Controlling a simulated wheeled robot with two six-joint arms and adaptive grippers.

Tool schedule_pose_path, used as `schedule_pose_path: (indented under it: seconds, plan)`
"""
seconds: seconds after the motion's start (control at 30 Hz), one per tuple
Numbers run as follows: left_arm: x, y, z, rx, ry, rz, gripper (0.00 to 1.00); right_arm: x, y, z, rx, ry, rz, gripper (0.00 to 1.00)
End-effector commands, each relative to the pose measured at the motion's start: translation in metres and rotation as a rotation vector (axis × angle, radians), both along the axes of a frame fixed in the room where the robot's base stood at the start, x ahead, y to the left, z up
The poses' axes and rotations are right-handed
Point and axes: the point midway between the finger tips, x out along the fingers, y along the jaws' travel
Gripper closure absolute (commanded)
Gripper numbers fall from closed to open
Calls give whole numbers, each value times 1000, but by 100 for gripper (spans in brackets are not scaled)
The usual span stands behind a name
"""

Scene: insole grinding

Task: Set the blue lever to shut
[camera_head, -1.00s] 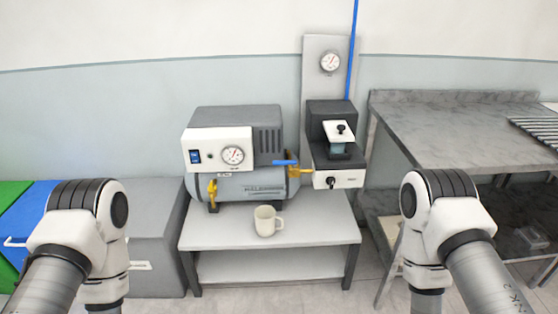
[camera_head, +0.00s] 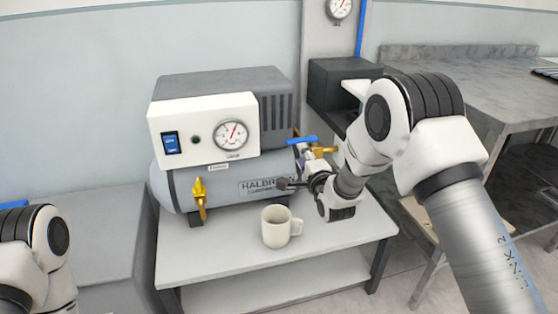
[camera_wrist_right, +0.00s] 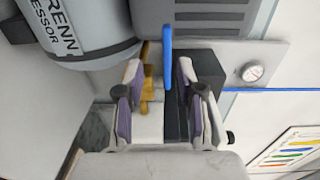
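The blue lever (camera_head: 302,140) sits on the brass valve (camera_head: 322,151) at the right end of the compressor tank. It lies nearly level, its long side along the pipe. My right gripper (camera_head: 297,168) is open at the lever, its fingers pointing left and toward the tank. In the right wrist view the blue lever (camera_wrist_right: 167,58) shows between the two fingertips of my right gripper (camera_wrist_right: 160,78), with a gap on each side; contact is not visible. My left arm shows at the lower left of the head view, but its gripper is out of frame.
A cream mug (camera_head: 276,227) stands on the white table (camera_head: 225,262) close below my right gripper. A black box (camera_head: 335,82) is behind my arm. A grey bench (camera_head: 480,85) stands at right.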

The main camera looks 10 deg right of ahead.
Motion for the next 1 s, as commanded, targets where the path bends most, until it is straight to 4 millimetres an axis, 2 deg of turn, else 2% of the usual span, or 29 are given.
schedule_pose_path:
  seconds: [0.03,0.1,0.27,0.6,0.9,0.93,1.0]
  plan:
    - [-1,0,-19,0,1,0,60,1,1,-8,-1,-16,1,62]
    - [-1,0,-24,0,1,0,60,2,1,-2,-2,-31,1,62]
    - [0,0,-23,0,0,0,60,14,1,4,-3,-39,1,62]
    - [0,0,-33,0,0,0,60,73,3,2,-3,-36,1,62]
    - [0,0,-34,0,0,0,60,80,4,4,-3,-33,1,62]
    - [0,0,-34,0,0,0,60,80,4,4,-3,-33,1,66]
    - [0,0,-34,0,0,0,60,80,4,4,-3,-33,1,91]
